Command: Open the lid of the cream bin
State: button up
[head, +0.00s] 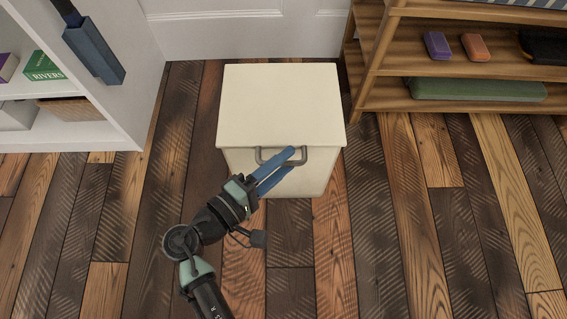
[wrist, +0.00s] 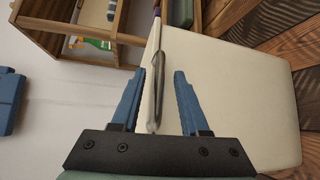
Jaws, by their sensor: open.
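The cream bin (head: 275,180) stands on the plank floor in the middle of the head view. Its flat lid (head: 281,103) lies level on the body, closed. A grey bar handle (head: 259,157) is at the lid's front edge. My gripper (head: 296,160) reaches in from the lower left, its blue fingers at the handle and covering part of it. In the wrist view the fingers (wrist: 157,76) are open, with the handle bar (wrist: 158,85) running between them. I cannot tell whether either finger touches it. The cream panel (wrist: 235,90) fills the right of that view.
A white bookcase (head: 100,120) stands to the left, with a blue object (head: 95,50) at its side. A wooden rack (head: 375,75) with several items is at the right. A white panelled door (head: 240,35) is behind the bin. The floor in front is clear.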

jog(key=shift+w+d, duration=0.15)
jog(key=shift+c, duration=0.2)
grip_shut()
dwell(1.2)
